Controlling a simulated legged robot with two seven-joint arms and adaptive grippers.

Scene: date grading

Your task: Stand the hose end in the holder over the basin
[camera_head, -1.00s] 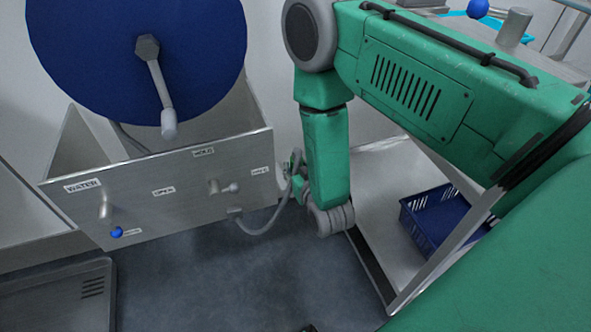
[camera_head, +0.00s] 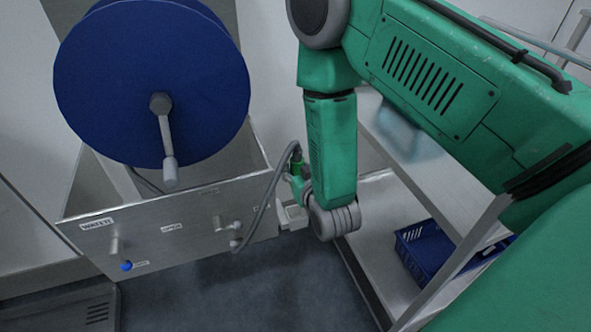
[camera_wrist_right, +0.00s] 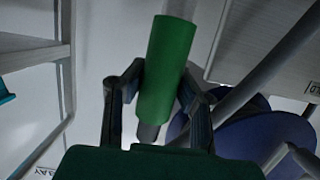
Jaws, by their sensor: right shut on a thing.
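My right gripper (camera_head: 302,182) is shut on the green hose end (camera_head: 296,168), beside the right end of the steel basin (camera_head: 180,229). In the right wrist view the green hose end (camera_wrist_right: 168,62) is a plain cylinder between the fingers of my gripper (camera_wrist_right: 158,88), slightly tilted. The grey hose (camera_head: 262,196) runs from a fitting on the basin's front wall up to it. A pale bracket (camera_head: 292,216) sits at the basin's right edge, below the gripper; I cannot tell if it is the holder. My left gripper is not in view.
A blue reel (camera_head: 110,85) with a grey crank (camera_head: 167,145) stands over the basin. Labelled taps, one with a blue knob (camera_head: 127,266), stick out of its front wall. A shelf with a blue crate (camera_head: 412,236) stands at right. Dark floor lies between.

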